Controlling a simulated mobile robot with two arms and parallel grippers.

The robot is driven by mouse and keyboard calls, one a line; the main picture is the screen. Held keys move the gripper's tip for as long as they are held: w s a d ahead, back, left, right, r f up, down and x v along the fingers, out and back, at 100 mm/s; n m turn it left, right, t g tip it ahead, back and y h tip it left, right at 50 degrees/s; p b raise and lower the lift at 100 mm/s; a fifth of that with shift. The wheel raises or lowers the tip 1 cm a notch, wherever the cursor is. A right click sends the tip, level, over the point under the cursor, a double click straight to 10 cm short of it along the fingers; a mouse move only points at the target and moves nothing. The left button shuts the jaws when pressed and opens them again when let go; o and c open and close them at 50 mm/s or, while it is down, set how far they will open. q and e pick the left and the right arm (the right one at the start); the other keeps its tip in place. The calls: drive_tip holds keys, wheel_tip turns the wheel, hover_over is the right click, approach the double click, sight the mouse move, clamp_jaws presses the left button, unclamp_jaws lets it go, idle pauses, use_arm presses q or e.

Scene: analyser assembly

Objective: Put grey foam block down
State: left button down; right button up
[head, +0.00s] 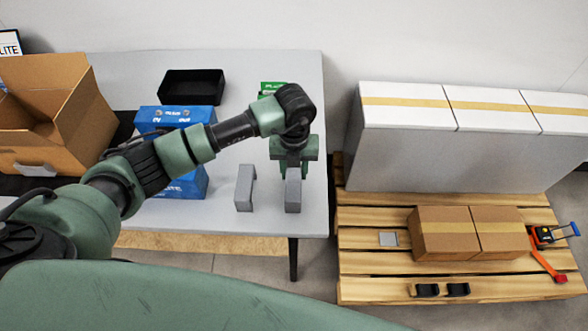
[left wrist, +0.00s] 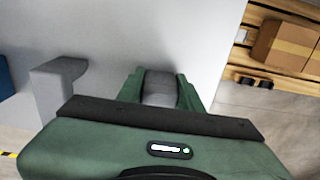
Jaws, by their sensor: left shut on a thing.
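My left gripper (head: 293,170) points down near the table's right front corner and is shut on a grey foam block (head: 293,193). In the left wrist view the block (left wrist: 160,88) shows between the two green fingers (left wrist: 161,97). I cannot tell whether its underside touches the table. A second, similar grey foam block (head: 245,187) stands upright on the table (head: 230,217), just left of the held one and apart from it. It also shows at the left of the left wrist view (left wrist: 52,85). My right gripper is not in view.
A blue box (head: 180,118) stands left of the blocks, partly behind my arm. A black tray (head: 192,87), a green item (head: 272,87) and an open cardboard box (head: 50,110) are farther back and left. A pallet (head: 370,287) with cartons (head: 445,235) lies right of the table.

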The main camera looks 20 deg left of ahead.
use_arm(q)
drive_tip(key=shift+f, duration=0.2)
drive_tip(key=c, duration=1.1)
unclamp_jaws()
drive_tip(key=shift+o, duration=0.9)
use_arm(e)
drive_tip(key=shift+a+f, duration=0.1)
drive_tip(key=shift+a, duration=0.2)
use_arm(q)
drive_tip(key=shift+r, duration=0.1)
drive_tip(key=shift+r, duration=0.6)
wheel_tip(320, 180, up, 11)
drive_tip(key=shift+r+b, duration=0.1)
drive_tip(key=shift+b, duration=1.15)
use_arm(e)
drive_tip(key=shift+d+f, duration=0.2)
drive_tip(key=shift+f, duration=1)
